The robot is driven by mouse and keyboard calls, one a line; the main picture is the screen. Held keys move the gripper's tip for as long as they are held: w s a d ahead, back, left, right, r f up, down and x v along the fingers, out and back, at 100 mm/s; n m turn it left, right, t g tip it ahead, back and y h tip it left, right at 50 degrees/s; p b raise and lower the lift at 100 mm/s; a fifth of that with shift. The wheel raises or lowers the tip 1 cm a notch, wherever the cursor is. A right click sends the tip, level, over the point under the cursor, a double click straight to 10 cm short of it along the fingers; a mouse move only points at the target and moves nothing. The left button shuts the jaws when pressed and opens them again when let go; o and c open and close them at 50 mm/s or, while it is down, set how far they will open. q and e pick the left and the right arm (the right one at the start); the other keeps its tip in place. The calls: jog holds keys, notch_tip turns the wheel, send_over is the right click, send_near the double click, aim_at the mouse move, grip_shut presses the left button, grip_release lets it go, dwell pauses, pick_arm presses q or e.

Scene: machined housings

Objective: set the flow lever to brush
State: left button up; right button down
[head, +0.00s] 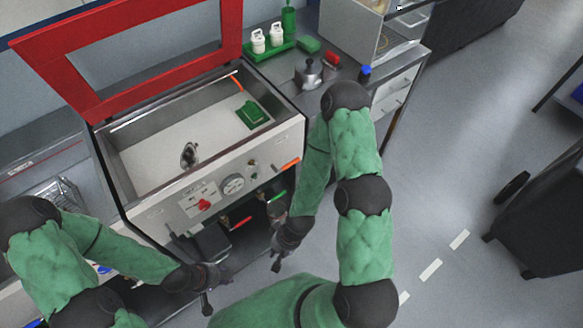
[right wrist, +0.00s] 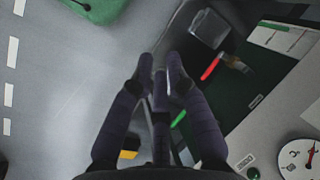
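The machine's front panel (head: 175,205) carries a small red-tipped control (head: 204,205) on a labelled white plate. Below the panel are a red handle (head: 240,222) and a green handle (head: 278,196); in the right wrist view the red handle (right wrist: 210,68) and green handle (right wrist: 178,118) also show. I cannot read any label, so I cannot tell which of these is the flow lever. My right gripper (head: 278,258) hangs in front of the machine's lower right, empty, its fingers (right wrist: 160,72) apart. My left gripper (head: 216,292) is lower left of it, empty, fingers apart, touching nothing.
A pressure gauge (head: 233,184) sits on the panel; it also shows in the right wrist view (right wrist: 298,158). The red-framed lid (head: 135,95) stands open over the basin (head: 150,170). A side bench (head: 345,75) holds bottles and a metal pot (head: 309,74).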

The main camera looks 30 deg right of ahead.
jog(key=s+f+m+g+y, duration=0.3)
jog(key=s+m+g+y, duration=0.15)
jog(key=m, duration=0.45)
jog(key=w+d+m+t+y, duration=0.1)
jog(key=w+d+m+t, duration=0.1)
jog(key=w+m+t, duration=0.35)
jog(key=w+d+r+m+t+y+b, duration=0.1)
jog(key=w+d+m+t, duration=0.25)
jog(key=w+m, duration=0.2)
jog(key=w+d+m+t+y, duration=0.1)
jog(key=w+m+t, duration=0.4)
jog(key=w, duration=0.2)
jog(key=w+d+m+t+h, duration=0.4)
jog(key=d+m+t+h, duration=0.2)
jog(key=d, duration=1)
jog(key=shift+h, duration=1.05)
jog(key=shift+w+a, duration=0.1)
jog(key=shift+w, duration=0.05)
